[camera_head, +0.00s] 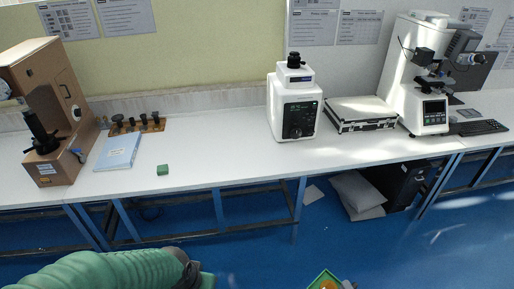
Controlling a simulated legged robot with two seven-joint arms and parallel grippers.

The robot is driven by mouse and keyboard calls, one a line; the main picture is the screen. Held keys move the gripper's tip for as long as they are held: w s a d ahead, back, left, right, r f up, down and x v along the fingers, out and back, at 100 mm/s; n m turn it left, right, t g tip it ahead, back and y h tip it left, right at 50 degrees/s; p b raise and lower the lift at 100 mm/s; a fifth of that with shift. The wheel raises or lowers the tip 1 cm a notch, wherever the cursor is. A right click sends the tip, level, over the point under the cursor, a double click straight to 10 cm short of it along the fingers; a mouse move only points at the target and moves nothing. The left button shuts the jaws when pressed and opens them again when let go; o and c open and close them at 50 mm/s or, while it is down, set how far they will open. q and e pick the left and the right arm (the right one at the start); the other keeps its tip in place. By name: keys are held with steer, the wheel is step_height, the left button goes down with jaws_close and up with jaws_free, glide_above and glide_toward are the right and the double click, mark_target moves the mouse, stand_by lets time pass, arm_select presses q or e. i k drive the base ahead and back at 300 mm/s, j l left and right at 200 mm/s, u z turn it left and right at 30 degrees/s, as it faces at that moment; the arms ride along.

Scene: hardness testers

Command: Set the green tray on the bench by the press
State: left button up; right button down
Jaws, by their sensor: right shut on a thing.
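The green tray (322,277) shows at the bottom edge, low in front of the bench, with something orange inside; its lower part is cut off. My right gripper (347,284) is a small dark shape at the tray's right edge, shut on it, mostly out of frame. The white bench (225,165) runs across the view. A tan press-like machine (50,110) with a black spindle stands at its left end.
A blue-white booklet (118,151), a small green block (163,170) and a wooden rack (138,125) lie right of the tan machine. White testers (293,100) (420,75) and a flat case (360,113) stand further right. Bench between block and middle tester is clear.

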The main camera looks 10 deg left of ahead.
mark_target(214, 160)
steer(key=i+j+u, duration=0.15)
steer(key=i+u, duration=0.6)
steer(key=i+l+u, duration=0.1)
steer(key=i+u, duration=0.3)
steer(key=i, duration=0.15)
steer(key=i+l, duration=0.1)
steer(key=i, duration=0.2)
steer(key=i+l, duration=0.1)
steer(key=i, duration=0.2)
